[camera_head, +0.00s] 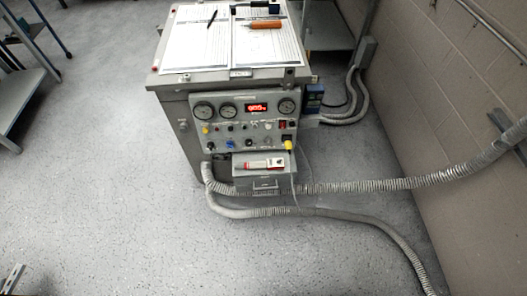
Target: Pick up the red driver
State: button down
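A tool with an orange-red handle (265,25) lies on a printed sheet on top of the grey transformer cabinet (170,80). A second slim object, red and whitish (262,164), lies on the small shelf at the cabinet's front, below the control panel. Both are small here, and I cannot tell for sure which one is the red driver. Both lie flat with nothing covering them. My gripper is not recognisable in this view.
The control panel (243,122) has gauges, knobs and a red display. A pen (212,18) and a dark object (258,4) lie on top. Ribbed conduits (380,184) cross the floor to the right wall.

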aim_at(266, 164)
jog(key=u, duration=0.7)
jog(key=i+l+u, duration=0.35)
jog(key=u, duration=0.15)
jog(key=i+l+u, duration=0.2)
jog(key=l+u, duration=0.25)
jog(key=i+l, duration=0.1)
jog(key=l, duration=0.15)
jog(key=i+l, duration=0.1)
jog(key=l, duration=0.2)
